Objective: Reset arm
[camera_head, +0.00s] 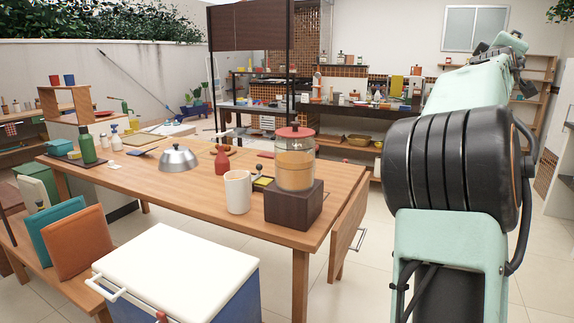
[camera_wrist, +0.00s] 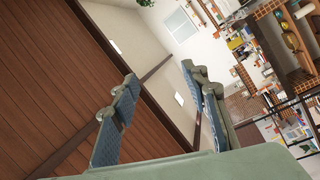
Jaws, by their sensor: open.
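My gripper (camera_wrist: 160,112) shows in the wrist view, its two fingers with blue textured pads held apart and nothing between them. The wrist view is tilted, with a brown slatted surface on its left and the room on its right. In the head view my pale green arm rises along the right side, to the right of the wooden table (camera_head: 340,178). Its upper end reaches toward the top right, and the gripper's fingers cannot be made out clearly there.
The table holds a drink dispenser (camera_head: 294,165) on a dark block, a white pitcher (camera_head: 237,192), a metal dome (camera_head: 178,158) and a green bottle (camera_head: 86,146). A white-lidded cooler (camera_head: 175,270) stands in front. Shelves (camera_head: 538,100) stand at the back right. Tiled floor shows between table and arm.

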